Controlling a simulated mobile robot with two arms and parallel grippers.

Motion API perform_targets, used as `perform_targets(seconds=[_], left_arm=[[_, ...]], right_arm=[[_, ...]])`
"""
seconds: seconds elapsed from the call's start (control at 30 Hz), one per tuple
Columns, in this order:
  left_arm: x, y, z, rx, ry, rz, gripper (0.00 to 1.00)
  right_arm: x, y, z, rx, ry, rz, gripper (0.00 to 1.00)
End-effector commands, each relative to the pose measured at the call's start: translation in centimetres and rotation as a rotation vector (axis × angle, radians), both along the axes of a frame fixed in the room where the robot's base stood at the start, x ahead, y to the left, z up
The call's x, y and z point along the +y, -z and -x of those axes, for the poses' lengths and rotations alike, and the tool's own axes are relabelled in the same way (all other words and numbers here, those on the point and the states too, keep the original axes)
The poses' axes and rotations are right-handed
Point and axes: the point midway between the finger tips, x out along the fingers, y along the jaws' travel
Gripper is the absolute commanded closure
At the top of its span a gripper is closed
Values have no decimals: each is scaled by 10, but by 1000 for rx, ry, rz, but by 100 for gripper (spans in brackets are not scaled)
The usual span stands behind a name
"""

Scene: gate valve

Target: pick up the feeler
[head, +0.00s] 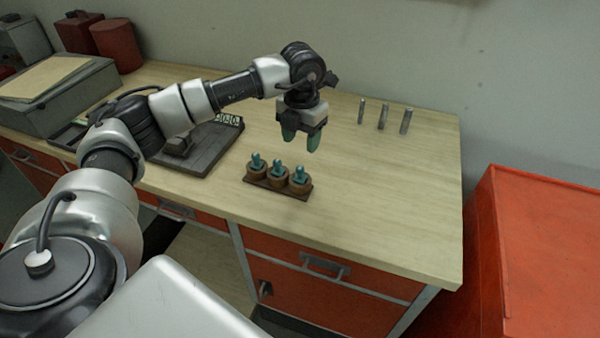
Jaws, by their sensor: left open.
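My left gripper (301,137) points down above the bench, its two teal fingertips apart with nothing between them. Three slim grey metal pins stand upright toward the back right of the bench: a left pin (361,111), a middle pin (383,117) and a right pin (406,121). They are to the right of the gripper and apart from it. A small dark rack (278,188) in front of the gripper holds three brown round pieces with teal tops (277,168). I cannot tell which of these is the feeler. My right gripper is out of view.
The wooden bench (400,200) is clear around the pins and at its right end. A dark tray-like fixture (205,153) lies left of the rack, partly behind my arm. A grey box (55,100) stands far left. An orange cabinet (545,250) stands beyond the bench's right edge.

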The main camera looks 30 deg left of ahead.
Motion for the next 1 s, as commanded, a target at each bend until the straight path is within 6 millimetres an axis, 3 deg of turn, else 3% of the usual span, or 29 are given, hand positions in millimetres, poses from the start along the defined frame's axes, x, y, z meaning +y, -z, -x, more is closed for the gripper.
perform_targets(seconds=[0.13, 0.37, 0.53, 0.7, 0.97, 1.0], left_arm=[[-1, 24, 1, 4, 2, 2, 47], [-1, 42, 1, 2, 4, 3, 47], [1, 64, 5, 5, 5, 3, 47], [1, 86, 4, 2, 4, 5, 47], [1, 90, 4, -1, 5, 5, 47], [1, 90, 4, -1, 5, 5, 52]], right_arm=[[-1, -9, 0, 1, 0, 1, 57], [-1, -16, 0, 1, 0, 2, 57], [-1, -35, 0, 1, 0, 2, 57], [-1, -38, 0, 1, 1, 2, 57], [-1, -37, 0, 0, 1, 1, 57], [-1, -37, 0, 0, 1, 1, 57]])
